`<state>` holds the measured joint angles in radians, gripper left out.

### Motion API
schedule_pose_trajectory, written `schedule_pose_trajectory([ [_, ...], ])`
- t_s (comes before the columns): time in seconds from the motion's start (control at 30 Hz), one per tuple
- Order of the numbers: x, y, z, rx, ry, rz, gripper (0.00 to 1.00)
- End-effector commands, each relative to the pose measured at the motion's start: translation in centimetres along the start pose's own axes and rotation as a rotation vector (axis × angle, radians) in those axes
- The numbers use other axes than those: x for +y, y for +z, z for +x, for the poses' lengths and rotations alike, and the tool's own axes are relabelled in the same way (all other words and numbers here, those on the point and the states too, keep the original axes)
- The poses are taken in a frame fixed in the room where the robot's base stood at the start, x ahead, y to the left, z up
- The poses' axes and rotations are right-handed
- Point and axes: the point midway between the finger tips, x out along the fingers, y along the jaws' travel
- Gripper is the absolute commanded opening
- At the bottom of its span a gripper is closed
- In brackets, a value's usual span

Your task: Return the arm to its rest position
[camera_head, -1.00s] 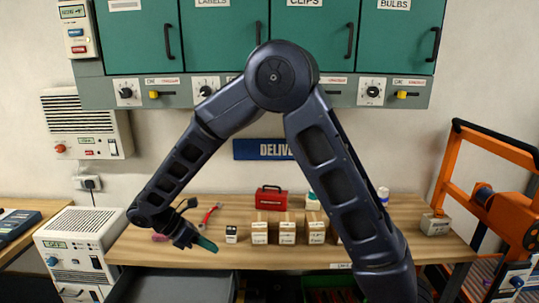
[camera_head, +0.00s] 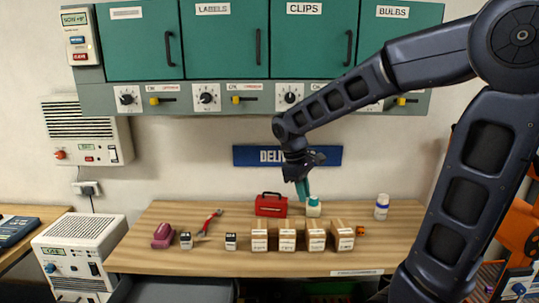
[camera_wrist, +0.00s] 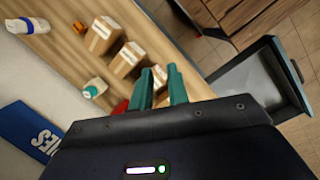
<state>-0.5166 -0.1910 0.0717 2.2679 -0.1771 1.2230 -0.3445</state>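My arm reaches in from the right side of the head view and bends down over the workbench. My gripper (camera_head: 303,190) hangs above the back of the bench, in front of the blue delivery sign (camera_head: 250,156). Its teal fingers point down. In the wrist view the two fingertips (camera_wrist: 160,84) stand apart with a gap between them, and I see nothing held. In the head view the fingers overlap the area just above a white bottle with a teal top (camera_head: 313,208); I cannot tell the exact distance.
Green cabinets (camera_head: 226,40) hang above. A grey open drawer (camera_head: 175,290) is below. An orange frame (camera_head: 518,225) stands right.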

Motion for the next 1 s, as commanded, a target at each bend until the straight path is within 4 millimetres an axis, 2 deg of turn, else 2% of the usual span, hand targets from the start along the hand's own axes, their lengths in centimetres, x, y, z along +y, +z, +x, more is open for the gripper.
schedule_pose_trajectory([
  [0.03,0.7,1.6,-0.2,0.032,-0.002,0.065,0.17],
  [0.3,2.7,8.4,-0.4,0.188,-0.011,0.390,0.17],
  [0.6,3.1,15.3,0.0,0.362,-0.008,0.748,0.17],
  [0.8,2.7,18.5,0.4,0.459,-0.002,0.939,0.17],
  [1.0,2.5,19.8,0.7,0.503,0.003,1.024,0.17],
])
